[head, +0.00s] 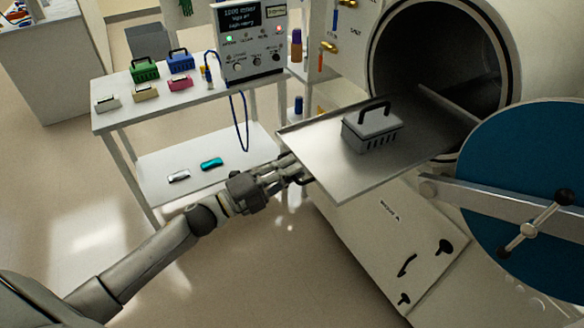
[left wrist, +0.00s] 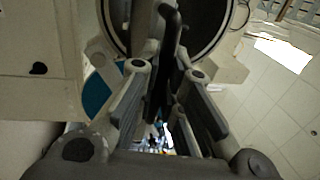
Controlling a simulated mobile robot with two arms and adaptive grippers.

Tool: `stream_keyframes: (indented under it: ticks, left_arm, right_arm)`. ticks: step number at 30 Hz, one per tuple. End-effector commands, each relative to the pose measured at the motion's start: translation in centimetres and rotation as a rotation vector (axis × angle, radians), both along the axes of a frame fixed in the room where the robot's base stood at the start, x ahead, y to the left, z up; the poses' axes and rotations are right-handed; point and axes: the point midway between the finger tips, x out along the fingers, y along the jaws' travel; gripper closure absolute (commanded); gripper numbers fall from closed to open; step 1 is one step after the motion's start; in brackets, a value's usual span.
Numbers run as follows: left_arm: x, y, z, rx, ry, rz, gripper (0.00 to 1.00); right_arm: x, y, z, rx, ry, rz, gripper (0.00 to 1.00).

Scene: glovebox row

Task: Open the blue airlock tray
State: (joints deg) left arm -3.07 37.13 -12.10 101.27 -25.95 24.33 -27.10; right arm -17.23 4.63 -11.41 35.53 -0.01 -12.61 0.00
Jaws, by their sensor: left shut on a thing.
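The airlock tray (head: 345,185) is a flat metal sheet that extends well out of the round airlock opening (head: 440,50). The blue airlock door (head: 540,190) is swung open at the right. A grey case with a dark handle (head: 372,130) stands on the tray. My left gripper (head: 296,172) is at the tray's front left edge, shut on the dark tray handle (left wrist: 168,60), which shows between the fingers in the left wrist view. The fingers hide most of the handle in the head view. My right gripper is not in view.
A white two-level cart (head: 180,102) at the left carries several small coloured cases and a control box (head: 250,45) with a blue cable. Its lower shelf holds a teal item (head: 211,163) and a silver one (head: 178,176). The floor in front is clear.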

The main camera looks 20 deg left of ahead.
Motion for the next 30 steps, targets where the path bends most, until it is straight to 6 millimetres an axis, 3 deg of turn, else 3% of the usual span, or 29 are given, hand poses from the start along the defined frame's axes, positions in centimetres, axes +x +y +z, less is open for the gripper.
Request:
stream_keyframes:
  ticks: [12, 13, 18, 30]
  left_arm:
    - [-0.23, 0.06, -0.19, 0.001, 0.003, -0.002, 1.00]
    - [-0.23, 0.06, -0.20, 0.001, 0.003, -0.002, 0.89]
    - [-0.19, 0.08, -0.14, 0.001, 0.002, -0.002, 0.69]
    - [-0.59, 0.45, -0.20, 0.000, 0.002, 0.000, 0.69]
  right_arm:
    - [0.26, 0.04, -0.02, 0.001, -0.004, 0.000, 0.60]
    - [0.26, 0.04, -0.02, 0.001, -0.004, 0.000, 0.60]
    - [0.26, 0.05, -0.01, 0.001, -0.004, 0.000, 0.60]
    - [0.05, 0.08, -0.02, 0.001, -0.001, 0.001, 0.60]
